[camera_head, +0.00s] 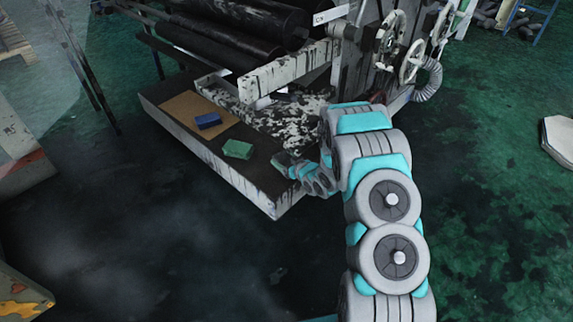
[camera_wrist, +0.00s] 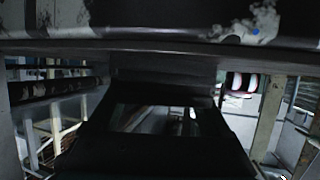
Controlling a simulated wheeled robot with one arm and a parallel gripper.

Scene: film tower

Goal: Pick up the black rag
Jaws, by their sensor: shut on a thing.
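My gripper (camera_head: 287,163) is low over the front right part of a dark-topped platform with a pale, streaked side (camera_head: 225,172). It is shut on the black rag, of which only a small dark patch (camera_head: 281,158) shows at the fingertips; its edges blend into the dark surface. The wrist view is mostly filled by dark shapes close to the camera, and I cannot tell rag from fingers there.
A blue block (camera_head: 208,120) lies on a brown sheet (camera_head: 183,106), and a green block (camera_head: 237,149) lies beside it, left of my gripper. Large black rollers (camera_head: 220,45) and a machine with white handwheels (camera_head: 411,61) stand behind. The green floor at right is mostly clear.

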